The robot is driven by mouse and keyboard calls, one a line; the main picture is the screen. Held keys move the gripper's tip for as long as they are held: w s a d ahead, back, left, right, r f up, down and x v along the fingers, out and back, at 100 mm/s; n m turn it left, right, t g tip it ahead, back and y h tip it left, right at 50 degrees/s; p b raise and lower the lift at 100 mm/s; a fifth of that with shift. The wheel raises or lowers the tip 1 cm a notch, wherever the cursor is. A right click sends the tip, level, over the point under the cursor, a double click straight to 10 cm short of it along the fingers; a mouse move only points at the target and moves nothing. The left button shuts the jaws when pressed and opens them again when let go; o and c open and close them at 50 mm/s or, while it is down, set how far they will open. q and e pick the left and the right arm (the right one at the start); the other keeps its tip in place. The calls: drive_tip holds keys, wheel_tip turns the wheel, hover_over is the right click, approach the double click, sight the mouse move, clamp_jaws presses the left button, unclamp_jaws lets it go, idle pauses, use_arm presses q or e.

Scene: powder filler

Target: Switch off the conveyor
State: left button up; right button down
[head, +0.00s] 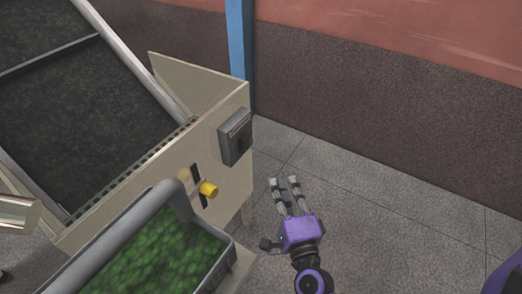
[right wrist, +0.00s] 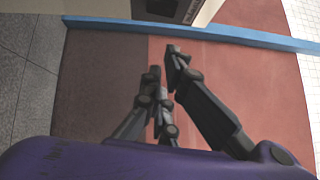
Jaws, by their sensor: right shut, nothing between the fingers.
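The conveyor machine has a beige side panel (head: 150,190) and a dark sloping belt (head: 60,105) in the head view. A grey control box (head: 236,138) is fixed on the panel's right end; its dark face also shows at the top of the right wrist view (right wrist: 160,9). A yellow knob (head: 208,189) sticks out lower on the panel. My right gripper (head: 284,183) is shut and empty, to the right of the knob and below the box, apart from both in the picture. Its fingers also show in the right wrist view (right wrist: 165,60). My left gripper is not in view.
A metal-rimmed trough (head: 228,255) of green pieces (head: 150,262) stands at the front left, below the knob. A blue post (head: 237,40) and a brown and red wall (head: 370,95) are behind. The grey tiled floor (head: 400,225) on the right is clear.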

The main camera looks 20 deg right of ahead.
sight(245, 144)
use_arm(q)
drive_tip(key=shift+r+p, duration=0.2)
drive_tip(key=shift+p, duration=0.15)
use_arm(e)
drive_tip(key=w+a+r, duration=0.1)
drive_tip(key=w, duration=1.2)
drive_tip(key=shift+a+r, duration=0.15)
drive_tip(key=shift+r, duration=0.1)
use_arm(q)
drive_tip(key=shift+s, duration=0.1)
